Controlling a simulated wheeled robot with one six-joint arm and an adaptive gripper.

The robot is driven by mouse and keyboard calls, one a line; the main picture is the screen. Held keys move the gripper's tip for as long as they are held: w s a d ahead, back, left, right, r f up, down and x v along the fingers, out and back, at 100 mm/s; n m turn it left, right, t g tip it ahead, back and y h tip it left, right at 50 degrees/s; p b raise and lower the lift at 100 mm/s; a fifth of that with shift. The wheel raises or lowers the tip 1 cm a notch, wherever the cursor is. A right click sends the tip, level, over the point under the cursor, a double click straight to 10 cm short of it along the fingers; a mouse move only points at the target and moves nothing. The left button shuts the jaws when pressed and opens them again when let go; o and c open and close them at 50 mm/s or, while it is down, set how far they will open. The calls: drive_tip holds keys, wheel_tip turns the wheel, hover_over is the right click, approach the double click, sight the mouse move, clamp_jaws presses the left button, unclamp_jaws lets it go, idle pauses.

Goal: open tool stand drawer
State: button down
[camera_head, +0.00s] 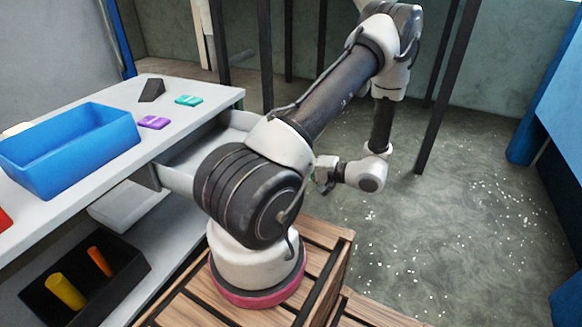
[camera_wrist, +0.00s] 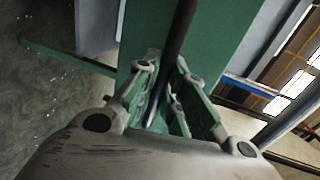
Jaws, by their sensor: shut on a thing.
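The tool stand drawer (camera_head: 176,177) is pale grey and sticks out from under the stand's top in the head view. Its front is hidden behind my arm. In the wrist view my gripper (camera_wrist: 167,68) has its green fingers on either side of a dark bar handle (camera_wrist: 181,32), shut on it. A flat green panel (camera_wrist: 222,45) fills the view behind the handle; I take it for the drawer front.
The stand top (camera_head: 190,100) bears a blue bin (camera_head: 85,165), a purple block (camera_head: 153,122), a teal block (camera_head: 188,100) and a dark wedge (camera_head: 152,89). A black tray (camera_head: 130,262) with yellow and orange cylinders sits below. Speckled floor (camera_head: 430,235) to the right is clear.

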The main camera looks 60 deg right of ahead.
drive_tip(key=c, duration=1.5)
unclamp_jaws()
drive_tip(key=shift+s, duration=0.1)
drive_tip(key=v, duration=1.2)
